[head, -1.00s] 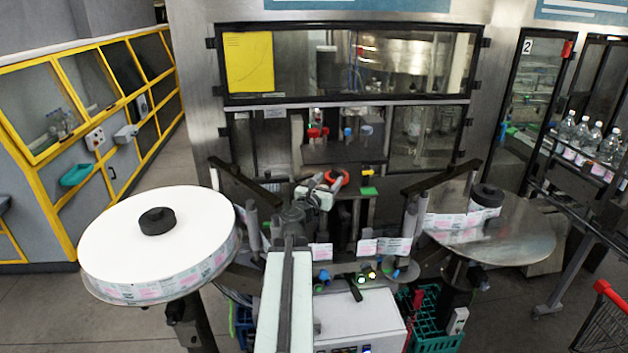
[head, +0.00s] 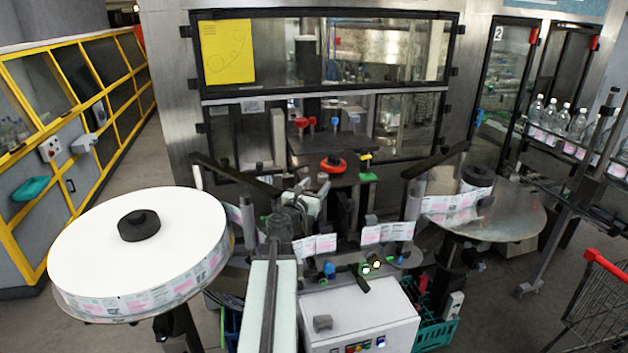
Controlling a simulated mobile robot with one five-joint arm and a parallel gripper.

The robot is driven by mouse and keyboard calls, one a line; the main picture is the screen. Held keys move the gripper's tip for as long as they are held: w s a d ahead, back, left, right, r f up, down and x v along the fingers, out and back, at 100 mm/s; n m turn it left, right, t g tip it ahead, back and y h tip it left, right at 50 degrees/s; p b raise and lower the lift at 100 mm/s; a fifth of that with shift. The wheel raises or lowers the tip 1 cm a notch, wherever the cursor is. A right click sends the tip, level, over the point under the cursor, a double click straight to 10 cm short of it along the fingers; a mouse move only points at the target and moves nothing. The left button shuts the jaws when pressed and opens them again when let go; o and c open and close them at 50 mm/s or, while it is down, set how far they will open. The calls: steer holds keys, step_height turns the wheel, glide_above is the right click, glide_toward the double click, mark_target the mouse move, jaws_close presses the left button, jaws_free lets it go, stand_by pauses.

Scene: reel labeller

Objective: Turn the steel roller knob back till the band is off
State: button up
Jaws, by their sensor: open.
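The label band shows in the head view as short printed strips, one left of centre (head: 315,245) and one right of centre (head: 388,232). Upright steel rollers stand by the band, one on the left (head: 247,217) and one on the right (head: 413,200). I cannot tell which part is the steel roller knob. A blue knob (head: 329,268) and lit green-and-white knobs (head: 371,266) sit below the strips. My arm reaches up from the bottom centre; my gripper (head: 285,215) is at its far end, left of the knobs. Its fingers are hard to make out, and nothing shows held.
A large white label reel (head: 90,245) fills the left front. A steel disc (head: 515,222) stands at right. A white control box (head: 385,318) is below the knobs, with a green crate (head: 436,335) beside it. A cart (head: 595,300) stands at far right.

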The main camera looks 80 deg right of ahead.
mark_target(320, 177)
steer(key=x, duration=0.7)
steer(key=shift+w+d, duration=0.25)
steer(key=shift+d, duration=0.15)
steer(key=shift+a, duration=0.1)
steer(key=shift+c, duration=0.3)
